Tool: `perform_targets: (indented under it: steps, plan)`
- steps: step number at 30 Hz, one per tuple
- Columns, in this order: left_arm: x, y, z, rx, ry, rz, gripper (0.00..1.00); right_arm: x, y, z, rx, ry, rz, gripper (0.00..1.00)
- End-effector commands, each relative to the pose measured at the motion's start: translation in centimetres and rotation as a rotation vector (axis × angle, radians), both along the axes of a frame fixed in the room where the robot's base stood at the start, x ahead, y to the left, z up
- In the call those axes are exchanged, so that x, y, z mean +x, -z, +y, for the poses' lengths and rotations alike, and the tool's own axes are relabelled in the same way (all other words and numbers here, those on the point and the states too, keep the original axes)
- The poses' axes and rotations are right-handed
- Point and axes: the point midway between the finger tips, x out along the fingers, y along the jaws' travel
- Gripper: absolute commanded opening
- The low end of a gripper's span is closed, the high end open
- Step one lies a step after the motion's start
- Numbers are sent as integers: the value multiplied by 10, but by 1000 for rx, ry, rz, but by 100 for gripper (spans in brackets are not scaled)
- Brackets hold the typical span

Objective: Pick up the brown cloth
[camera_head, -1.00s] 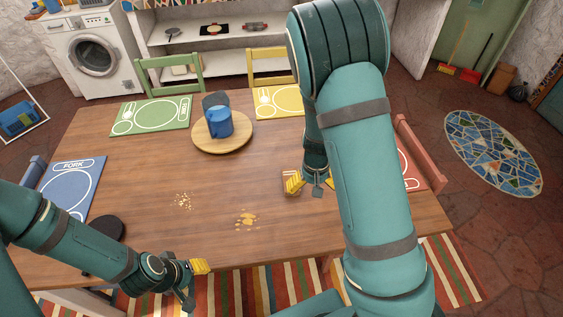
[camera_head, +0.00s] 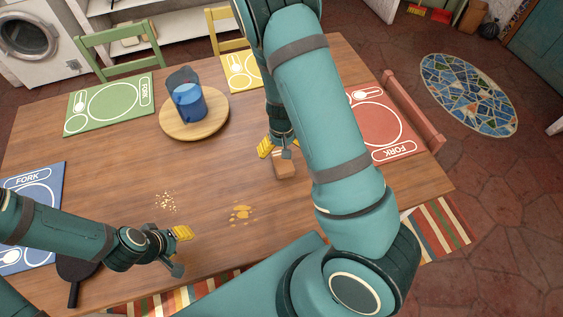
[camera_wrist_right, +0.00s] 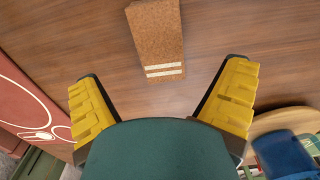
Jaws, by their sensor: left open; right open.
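The brown cloth (camera_head: 284,170) is a small folded block with pale stripes, lying on the wooden table in the head view. In the right wrist view the brown cloth (camera_wrist_right: 156,38) lies at the top, beyond the gap between the fingers. My right gripper (camera_head: 276,152) is open and empty, above the table close to the cloth's far end. Its yellow fingers spread wide in the right wrist view (camera_wrist_right: 164,98). My left gripper (camera_head: 180,250) is open and empty over the near left part of the table, away from the cloth.
A blue cup (camera_head: 188,101) stands on a round wooden board (camera_head: 215,118). Crumbs (camera_head: 165,201) and a yellowish stain (camera_head: 241,213) lie left of the cloth. A red placemat (camera_head: 383,130) lies to the right. A dark paddle-like thing (camera_head: 76,272) is at the near left edge.

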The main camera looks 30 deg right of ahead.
Motion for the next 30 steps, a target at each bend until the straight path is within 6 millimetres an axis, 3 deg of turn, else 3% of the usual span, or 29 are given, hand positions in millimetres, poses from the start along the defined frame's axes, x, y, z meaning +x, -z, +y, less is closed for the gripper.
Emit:
perform_targets:
  steps: [7, 15, 25, 26, 30]
  plan:
    - [-2, 6, 0, -1, 4, 4, 47, 0, 18, 0, 0, 0, 0, 96]
    - [-6, 17, -1, -3, 9, 12, 47, 1, 56, 0, 0, 2, 1, 96]
    - [-6, 18, -1, -3, 11, 14, 47, 1, 61, 0, 0, 0, -1, 96]
    - [-6, 18, -1, -3, 11, 14, 47, 1, 61, 0, 0, 1, -1, 90]
    - [-6, 18, -1, -3, 11, 14, 47, 1, 61, 0, 0, 1, -1, 41]
